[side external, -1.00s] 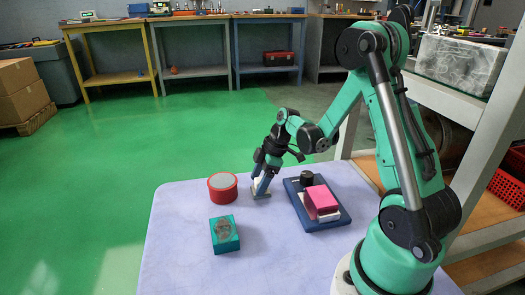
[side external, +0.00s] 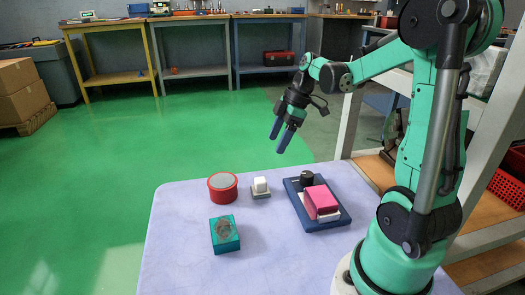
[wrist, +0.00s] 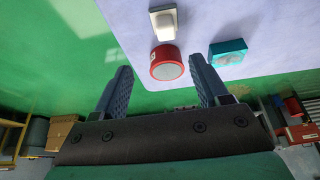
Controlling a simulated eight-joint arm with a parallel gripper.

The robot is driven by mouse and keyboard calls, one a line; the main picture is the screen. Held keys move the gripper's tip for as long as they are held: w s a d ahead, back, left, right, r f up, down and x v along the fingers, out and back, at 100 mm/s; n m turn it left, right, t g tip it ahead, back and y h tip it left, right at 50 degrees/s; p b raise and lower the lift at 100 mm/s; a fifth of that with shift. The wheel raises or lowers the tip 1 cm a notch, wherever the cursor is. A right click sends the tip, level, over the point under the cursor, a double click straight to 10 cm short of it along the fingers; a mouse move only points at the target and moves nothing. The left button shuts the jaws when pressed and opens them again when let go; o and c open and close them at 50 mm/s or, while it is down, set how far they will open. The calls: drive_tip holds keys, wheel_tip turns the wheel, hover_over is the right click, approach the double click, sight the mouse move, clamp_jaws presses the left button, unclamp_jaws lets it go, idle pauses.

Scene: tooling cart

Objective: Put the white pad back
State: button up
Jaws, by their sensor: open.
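A red round tin (side external: 222,187) is left of the pad, and a teal box (side external: 225,234) is nearer the front. A blue tray (side external: 316,225) at right holds a pink block (side external: 321,201) and a black round piece (side external: 307,179). The pale tabletop (side external: 270,260) is clear in front.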

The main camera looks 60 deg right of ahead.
drive_tip(key=s+a+r+m+t+h, duration=0.1)
drive_tip(key=a+m, duration=0.3)
drive_tip(key=a, duration=0.4)
drive_tip(key=s+a+m+t+h, duration=0.1)
drive_tip(key=a+m+t+h, duration=0.1)
drive_tip(key=a+m, duration=0.3)
drive_tip(key=a+t, duration=0.1)
drive_tip(key=a, duration=0.2)
drive_tip(key=shift+a+r, duration=0.25)
drive_tip(key=shift+r, duration=0.1)
